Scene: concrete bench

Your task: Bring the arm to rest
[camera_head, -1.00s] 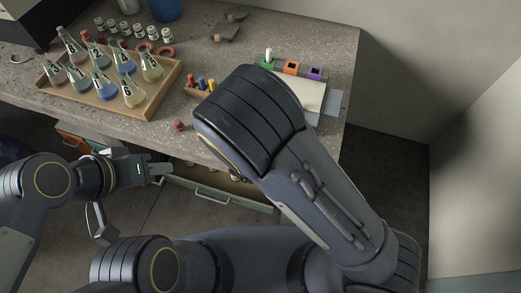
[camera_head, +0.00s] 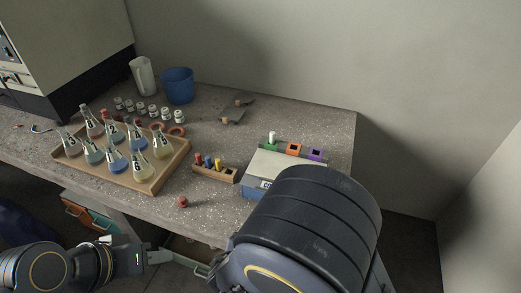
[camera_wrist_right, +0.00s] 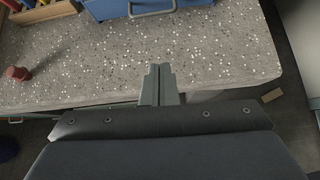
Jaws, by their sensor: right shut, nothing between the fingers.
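My right gripper (camera_wrist_right: 159,84) shows in the right wrist view with its fingers together and nothing between them. It is at the front edge of the speckled bench (camera_wrist_right: 215,60), apart from the items on it. In the head view my right arm's large dark link covers the lower right and hides this gripper. My left gripper (camera_head: 159,257) is at the lower left of the head view, in front of the bench. Its fingers are small and seen side-on, so I cannot tell whether they are apart.
A wooden tray (camera_head: 183,160) holds several flasks. A red stopper (camera_head: 183,202) lies near the bench front; it also shows in the wrist view (camera_wrist_right: 18,74). A small rack (camera_head: 214,174) and a blue-and-white device (camera_head: 262,168) stand further right. Drawers are open below.

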